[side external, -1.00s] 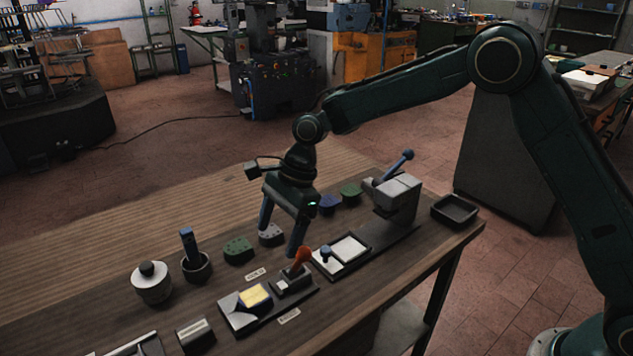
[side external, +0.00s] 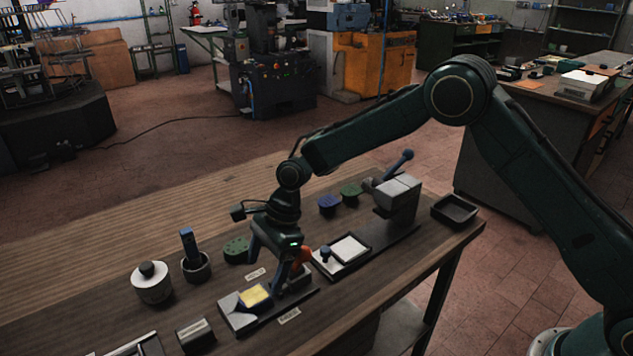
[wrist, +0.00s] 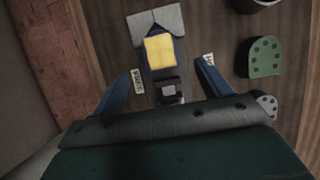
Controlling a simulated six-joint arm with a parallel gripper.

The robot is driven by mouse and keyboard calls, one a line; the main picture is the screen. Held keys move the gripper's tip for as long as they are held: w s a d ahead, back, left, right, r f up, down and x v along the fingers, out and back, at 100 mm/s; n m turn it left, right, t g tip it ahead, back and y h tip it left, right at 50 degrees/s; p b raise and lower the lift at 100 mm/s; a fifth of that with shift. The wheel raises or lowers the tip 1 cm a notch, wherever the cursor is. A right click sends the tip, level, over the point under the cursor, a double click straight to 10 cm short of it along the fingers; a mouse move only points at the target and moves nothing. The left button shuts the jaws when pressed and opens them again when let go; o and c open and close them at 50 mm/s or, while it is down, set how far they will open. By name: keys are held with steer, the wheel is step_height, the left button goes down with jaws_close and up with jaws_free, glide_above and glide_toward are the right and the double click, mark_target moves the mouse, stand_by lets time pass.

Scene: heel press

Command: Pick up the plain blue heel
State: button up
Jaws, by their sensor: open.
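A blue heel (side external: 329,204) stands at the back of the bench beside a green heel (side external: 350,194); whether its top is plain or holed is too small to tell. My gripper (side external: 262,277) is open and empty, well to the left of and nearer than that heel. In the wrist view my gripper (wrist: 163,75) has its blue fingers spread on either side of a dark clamp fixture (wrist: 168,92). Beyond the fixture, a yellow pad (wrist: 160,49) lies in a grey holder with some blue showing around it. The blue heel is not in the wrist view.
A holed green heel (side external: 236,249) and a white holed heel (wrist: 267,103) lie near my gripper. An orange lever (side external: 302,258) is close beside it. A grey press (side external: 398,196) with a blue handle and a black tray (side external: 455,209) stand at the right. A white pot (side external: 151,284) is left.

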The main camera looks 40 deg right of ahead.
mark_target(255, 295)
steer(key=shift+x, duration=0.75)
steer(key=shift+x, duration=2.6)
steer(key=shift+w+a, duration=0.1)
steer(key=shift+r, duration=0.1)
steer(key=c, duration=1.3)
steer(key=shift+r, duration=0.1)
step_height(255, 295, up, 20)
